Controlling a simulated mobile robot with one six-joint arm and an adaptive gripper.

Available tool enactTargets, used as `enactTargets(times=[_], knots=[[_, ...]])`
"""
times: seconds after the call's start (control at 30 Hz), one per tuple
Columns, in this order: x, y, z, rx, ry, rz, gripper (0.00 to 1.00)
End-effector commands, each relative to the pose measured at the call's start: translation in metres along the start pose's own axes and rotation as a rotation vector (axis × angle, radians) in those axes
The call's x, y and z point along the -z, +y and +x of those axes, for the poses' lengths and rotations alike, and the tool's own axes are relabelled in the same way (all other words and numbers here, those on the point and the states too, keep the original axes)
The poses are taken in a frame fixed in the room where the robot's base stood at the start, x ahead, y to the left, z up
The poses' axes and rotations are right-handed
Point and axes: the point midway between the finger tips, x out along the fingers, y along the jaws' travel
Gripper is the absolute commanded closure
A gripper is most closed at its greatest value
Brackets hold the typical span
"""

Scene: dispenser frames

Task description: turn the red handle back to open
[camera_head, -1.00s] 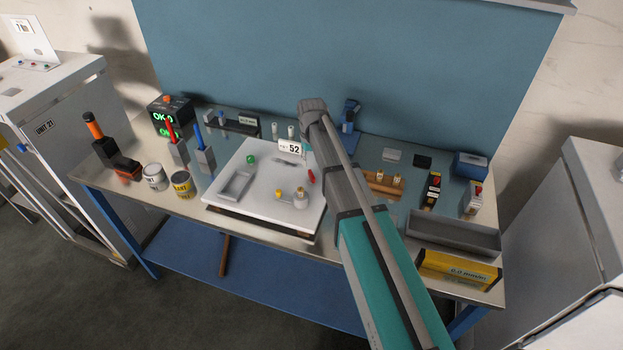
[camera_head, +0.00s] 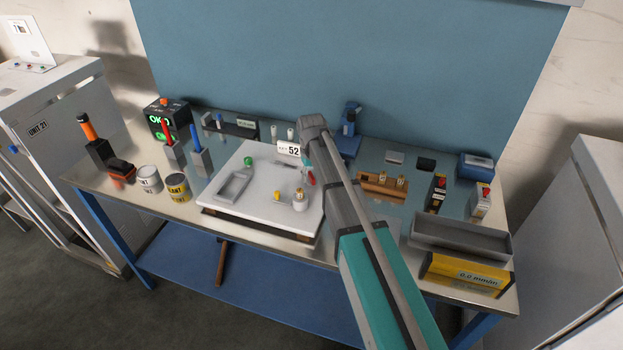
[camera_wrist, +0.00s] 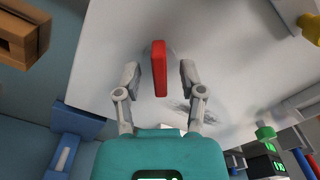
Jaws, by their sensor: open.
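The red handle (camera_wrist: 159,70) stands on the white plate (camera_wrist: 225,50) and shows in the middle of the wrist view. My gripper (camera_wrist: 160,78) is open, with one finger on each side of the handle and a visible gap on both sides. In the head view the red handle (camera_head: 311,179) shows small at the right side of the white plate (camera_head: 235,208), beside my arm. My gripper is mostly hidden behind my arm there.
A white "52" label (camera_head: 289,149) stands at the plate's back edge. A green knob (camera_head: 248,161) and a yellow part (camera_head: 277,196) sit on the plate. A wooden block (camera_head: 381,188) lies to the right. A grey tray (camera_head: 460,238) is at the front right.

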Motion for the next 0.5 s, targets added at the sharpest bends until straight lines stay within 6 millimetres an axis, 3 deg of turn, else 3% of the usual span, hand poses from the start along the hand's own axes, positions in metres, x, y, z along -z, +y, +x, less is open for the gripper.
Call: enactTargets(times=[0.33, 0.37, 0.5], knots=[[0.0000, 0.0000, 0.0010, 0.000, 0.000, 0.000, 0.49], [0.0000, 0.0000, 0.0010, 0.000, 0.000, 0.000, 0.50], [0.0000, 0.0000, 0.0010, 0.000, 0.000, 0.000, 0.76]])
